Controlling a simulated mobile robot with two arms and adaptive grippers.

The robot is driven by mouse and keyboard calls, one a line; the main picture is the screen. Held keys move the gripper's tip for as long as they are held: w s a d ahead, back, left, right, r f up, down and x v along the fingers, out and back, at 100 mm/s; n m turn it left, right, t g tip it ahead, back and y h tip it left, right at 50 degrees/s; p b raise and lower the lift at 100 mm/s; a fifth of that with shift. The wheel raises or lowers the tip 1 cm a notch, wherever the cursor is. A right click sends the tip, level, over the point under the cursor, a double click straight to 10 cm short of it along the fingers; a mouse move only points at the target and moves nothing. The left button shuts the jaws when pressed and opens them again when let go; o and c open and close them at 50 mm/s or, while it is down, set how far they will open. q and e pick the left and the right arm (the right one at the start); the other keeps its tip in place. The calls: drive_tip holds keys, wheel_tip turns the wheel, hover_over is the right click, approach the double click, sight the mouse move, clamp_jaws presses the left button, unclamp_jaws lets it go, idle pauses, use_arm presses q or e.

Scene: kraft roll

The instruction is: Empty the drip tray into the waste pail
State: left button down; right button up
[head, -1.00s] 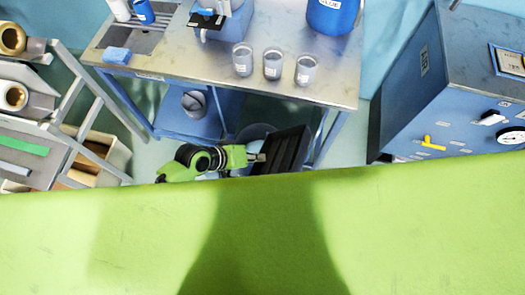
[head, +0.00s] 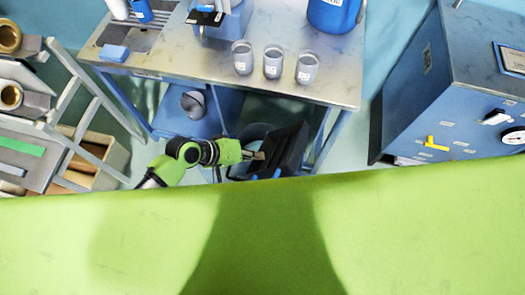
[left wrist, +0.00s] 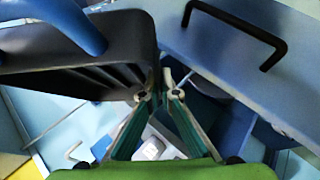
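The drip tray (head: 286,148) is black with ridges and is steeply tilted beside the table's lower right side in the head view. My left gripper (head: 259,155) is shut on its near left edge. In the left wrist view the tray (left wrist: 110,78) fills the upper left, and the fingertips (left wrist: 160,96) close around its corner. I cannot tell whether anything is falling from the tray. My right gripper is not in view.
A steel worktable (head: 200,75) stands above, with several grey cups, including one cup (head: 272,63), near its front edge. A blue machine (head: 450,90) stands at right. A rack with rolls (head: 30,110) is at left. My green body hides the foreground.

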use_arm(q)
drive_tip(key=shift+w+a+r+g+h+b, duration=0.1)
drive_tip(key=shift+r+g+h+b, duration=0.2)
drive_tip(key=shift+b, duration=0.6)
drive_tip(key=b, duration=0.2)
drive_tip(key=f+n+g+h+b, duration=0.1)
drive_tip(key=b, duration=0.1)
drive_tip(key=shift+w+a+f+b, duration=0.1)
drive_tip(key=shift+w+a+b, duration=0.15)
drive_tip(key=shift+w+b, duration=0.1)
idle(0.7)
drive_tip(key=shift+w+a+n+g+h+b, duration=0.35)
drive_tip(key=shift+h+b, duration=0.45)
drive_tip(key=shift+b, duration=0.7)
